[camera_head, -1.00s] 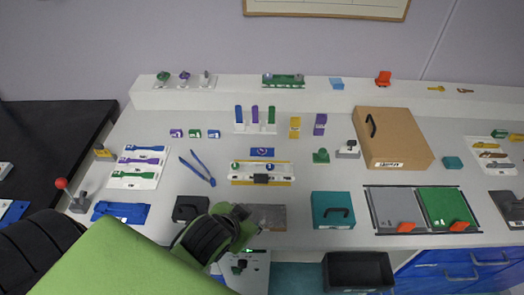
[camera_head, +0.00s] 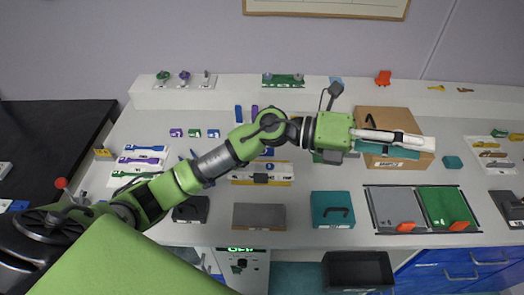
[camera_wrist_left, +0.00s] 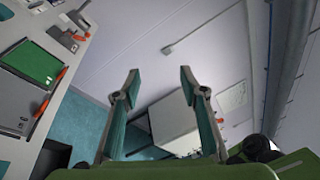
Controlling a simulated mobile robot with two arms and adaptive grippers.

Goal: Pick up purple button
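A small purple piece (camera_head: 184,76) stands on a white base on the back shelf at the left, between a green one and a grey one. I cannot tell which of these is the button. My left gripper (camera_head: 424,148) is far to the right of both, above the brown box. In the left wrist view its two fingers (camera_wrist_left: 160,74) are spread apart with nothing between them. My right gripper is in no view.
The brown box (camera_head: 394,116) is partly hidden by my left gripper. A green panel (camera_head: 440,204) and a teal box (camera_head: 333,210) lie near the front. A yellow-and-white fixture (camera_head: 247,180) is partly under my arm. Open table lies around the small blocks.

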